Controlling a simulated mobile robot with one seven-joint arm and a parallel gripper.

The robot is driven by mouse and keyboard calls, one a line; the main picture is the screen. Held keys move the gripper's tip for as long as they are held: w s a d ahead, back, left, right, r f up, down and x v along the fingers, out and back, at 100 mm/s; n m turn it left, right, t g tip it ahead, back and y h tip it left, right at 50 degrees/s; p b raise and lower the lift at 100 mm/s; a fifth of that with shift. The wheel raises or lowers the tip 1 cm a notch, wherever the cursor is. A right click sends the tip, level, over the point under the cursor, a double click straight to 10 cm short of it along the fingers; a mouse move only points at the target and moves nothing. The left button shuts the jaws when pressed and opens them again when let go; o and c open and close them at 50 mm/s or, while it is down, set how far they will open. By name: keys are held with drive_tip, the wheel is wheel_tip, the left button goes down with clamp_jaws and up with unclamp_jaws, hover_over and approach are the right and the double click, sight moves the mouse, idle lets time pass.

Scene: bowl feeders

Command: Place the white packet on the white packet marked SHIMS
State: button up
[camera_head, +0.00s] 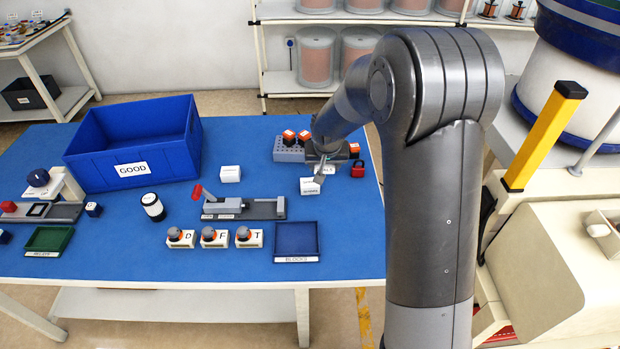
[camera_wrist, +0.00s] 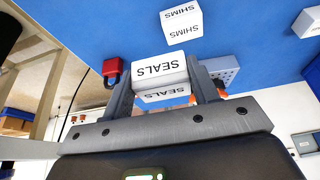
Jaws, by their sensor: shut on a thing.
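My gripper (camera_wrist: 166,90) is shut on a white packet marked SEALS (camera_wrist: 160,68), held between its two fingers. In the head view the held packet (camera_head: 325,169) is partly hidden by my gripper (camera_head: 320,163). The white packet marked SHIMS (camera_head: 310,186) sits on the blue table, just in front of my gripper. It also shows in the wrist view (camera_wrist: 180,20), beyond the held packet and apart from it in the picture. Its top is bare. I cannot tell how high the held packet is above the table.
A red padlock (camera_head: 357,170) and a grey holed block (camera_head: 288,152) with orange-topped pieces are close to my gripper. Another white packet (camera_head: 230,173) stands to the left. A grey clamp fixture (camera_head: 250,208) and a blue BLOCKS tray (camera_head: 296,240) are nearer the front edge.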

hover_over(310, 183)
drive_tip(key=s, duration=0.1)
wheel_tip(310, 183, down, 3)
drive_tip(key=shift+s+r, duration=0.1)
drive_tip(key=shift+r, duration=0.1)
drive_tip(key=shift+f, duration=2)
drive_tip(key=shift+f, duration=0.1)
drive_tip(key=o, duration=1)
